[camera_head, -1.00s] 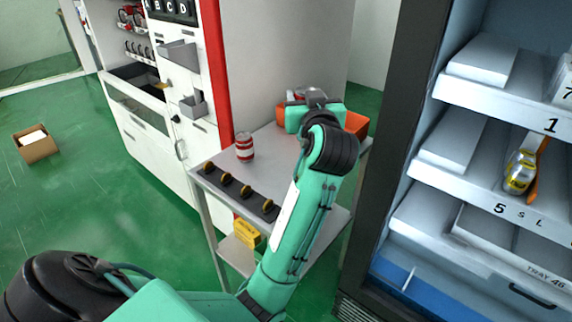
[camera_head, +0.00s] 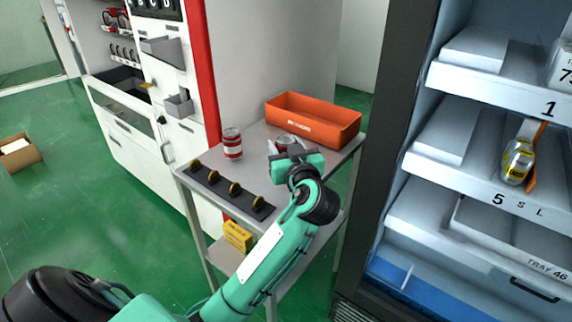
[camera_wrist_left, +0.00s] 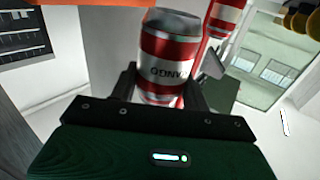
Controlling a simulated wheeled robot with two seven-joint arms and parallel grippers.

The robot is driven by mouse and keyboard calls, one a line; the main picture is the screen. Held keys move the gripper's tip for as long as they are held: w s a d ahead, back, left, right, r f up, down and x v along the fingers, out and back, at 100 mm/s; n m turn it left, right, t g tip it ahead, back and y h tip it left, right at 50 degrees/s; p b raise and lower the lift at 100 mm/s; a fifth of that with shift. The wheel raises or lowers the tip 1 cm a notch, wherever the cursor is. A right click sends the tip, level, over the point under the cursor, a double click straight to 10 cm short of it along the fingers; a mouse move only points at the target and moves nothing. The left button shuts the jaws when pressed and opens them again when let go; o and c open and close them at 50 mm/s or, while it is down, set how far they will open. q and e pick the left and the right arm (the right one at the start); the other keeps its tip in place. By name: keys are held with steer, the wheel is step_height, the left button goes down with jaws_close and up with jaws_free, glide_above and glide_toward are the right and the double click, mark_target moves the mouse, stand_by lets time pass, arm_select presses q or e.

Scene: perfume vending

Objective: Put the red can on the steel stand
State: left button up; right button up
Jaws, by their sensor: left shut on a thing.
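My left gripper (camera_head: 290,155) is shut on a red and white can (camera_wrist_left: 168,50), which fills the middle of the left wrist view between the two dark fingers. The steel stand (camera_head: 252,172) is a grey table in the centre. The held can is over its top, in front of the orange bin; I cannot tell whether it touches the surface. A second red and white can (camera_head: 232,144) stands upright to the left, apart from the gripper. My right gripper is not in view.
An orange bin (camera_head: 315,123) sits at the back right of the stand. A dark strip with several yellow-brown knobs (camera_head: 233,189) lies along its front edge. A yellow box (camera_head: 238,236) is on the lower shelf. A white machine stands left, a shelved cabinet right.

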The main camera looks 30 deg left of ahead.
arm_select(q)
step_height(320, 180, down, 4)
steer(key=shift+r+b, duration=0.25)
steer(key=shift+b, duration=0.05)
steer(key=shift+f, duration=0.55)
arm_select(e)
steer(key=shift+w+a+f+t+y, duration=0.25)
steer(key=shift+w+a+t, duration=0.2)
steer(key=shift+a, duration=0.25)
arm_select(q)
steer(key=o, duration=1.1)
steer(key=shift+c, duration=0.2)
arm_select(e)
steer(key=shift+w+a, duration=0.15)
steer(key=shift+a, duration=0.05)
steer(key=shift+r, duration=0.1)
